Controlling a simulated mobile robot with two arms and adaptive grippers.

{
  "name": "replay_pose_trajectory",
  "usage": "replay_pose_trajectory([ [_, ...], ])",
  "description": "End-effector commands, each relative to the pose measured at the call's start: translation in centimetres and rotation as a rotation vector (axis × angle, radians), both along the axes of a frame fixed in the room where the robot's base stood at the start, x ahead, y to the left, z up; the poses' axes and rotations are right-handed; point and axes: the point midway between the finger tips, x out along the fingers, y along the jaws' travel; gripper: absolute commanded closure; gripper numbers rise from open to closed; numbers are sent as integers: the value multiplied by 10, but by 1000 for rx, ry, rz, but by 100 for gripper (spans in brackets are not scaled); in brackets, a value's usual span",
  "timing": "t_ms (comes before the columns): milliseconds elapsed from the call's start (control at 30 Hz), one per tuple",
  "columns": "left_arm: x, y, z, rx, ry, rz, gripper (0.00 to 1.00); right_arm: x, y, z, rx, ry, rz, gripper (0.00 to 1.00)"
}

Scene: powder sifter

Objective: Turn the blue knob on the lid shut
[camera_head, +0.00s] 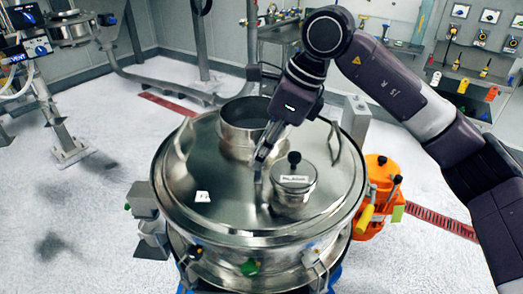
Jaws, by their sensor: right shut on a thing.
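The round steel lid (225,185) covers the sifter in the middle of the view. A raised open collar (240,115) stands at its back. A small steel cap (293,187) with a label and a black knob (294,158) sits at its right. My right gripper (262,157) reaches down over the lid, between the collar and the cap. It is shut on a small upright part of the lid at its fingertips. I cannot make out blue on that part; the fingers hide much of it. My left gripper is not in view.
Bar handles (184,138) rise from the lid's edge, and clamps line its rim. An orange unit (378,195) stands close at the right. A grey post (355,120) is behind it. A bench (285,35) and a tool wall are at the back. The floor left is mostly clear.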

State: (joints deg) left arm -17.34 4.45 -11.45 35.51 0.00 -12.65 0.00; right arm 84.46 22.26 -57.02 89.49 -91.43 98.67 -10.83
Motion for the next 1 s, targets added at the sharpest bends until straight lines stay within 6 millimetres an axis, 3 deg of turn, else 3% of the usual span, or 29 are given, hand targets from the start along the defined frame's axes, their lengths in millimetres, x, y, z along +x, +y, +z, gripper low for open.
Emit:
replay_pose_trajectory([
  [467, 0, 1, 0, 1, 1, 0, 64, 2, 0, 2, 2, -2, 92, 100],
  [1000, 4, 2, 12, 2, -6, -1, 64, 5, 0, 4, 2, -1, 560, 100],
])
